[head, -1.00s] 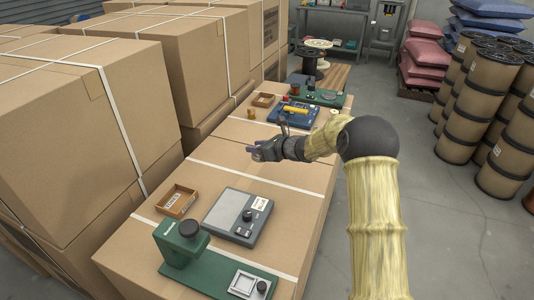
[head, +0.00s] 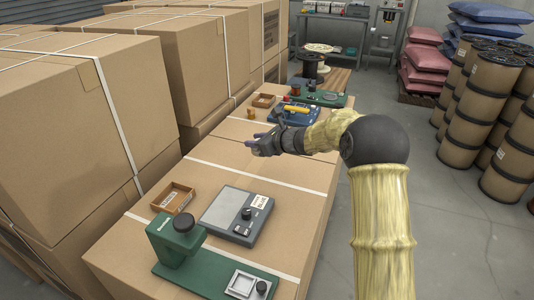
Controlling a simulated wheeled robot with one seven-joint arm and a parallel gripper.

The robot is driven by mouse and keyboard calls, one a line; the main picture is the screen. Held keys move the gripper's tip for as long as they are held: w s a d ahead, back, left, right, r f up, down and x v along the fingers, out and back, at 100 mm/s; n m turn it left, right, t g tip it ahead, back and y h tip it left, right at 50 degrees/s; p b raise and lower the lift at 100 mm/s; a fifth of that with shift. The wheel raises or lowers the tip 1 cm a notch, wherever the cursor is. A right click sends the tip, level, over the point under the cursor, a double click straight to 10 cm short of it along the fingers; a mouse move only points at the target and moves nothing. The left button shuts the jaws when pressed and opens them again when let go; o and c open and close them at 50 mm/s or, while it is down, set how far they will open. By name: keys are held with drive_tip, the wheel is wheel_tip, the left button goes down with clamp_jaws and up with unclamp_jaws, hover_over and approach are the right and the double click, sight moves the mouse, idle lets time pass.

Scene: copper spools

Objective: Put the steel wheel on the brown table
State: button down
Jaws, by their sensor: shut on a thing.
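My gripper (head: 259,145) is stretched out to the left over the cardboard box tops, in the middle of the head view. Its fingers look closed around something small. The held thing is mostly hidden by the fingers and too small to make out. I cannot clearly pick out a steel wheel anywhere. A brown wooden table top (head: 339,77) shows at the back, beyond the boxes and apart from my gripper. A dark spool (head: 311,68) stands at its left part.
A grey scale (head: 237,212), a green device (head: 178,240) and a small wooden tray (head: 173,198) sit on the near box. A blue device (head: 290,115) lies beyond my gripper. Tall boxes (head: 70,110) stand left. Floor is open at right, before the spool stacks (head: 490,90).

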drive_tip(key=b, duration=0.1)
hover_over(257, 174)
drive_tip(key=shift+f, duration=2.45)
drive_tip(key=shift+f, duration=0.1)
drive_tip(key=shift+f+b, duration=0.55)
drive_tip(key=shift+f, duration=1.85)
drive_tip(key=shift+f, duration=0.15)
drive_tip(key=c, duration=1)
unclamp_jaws()
drive_tip(key=shift+c, duration=0.2)
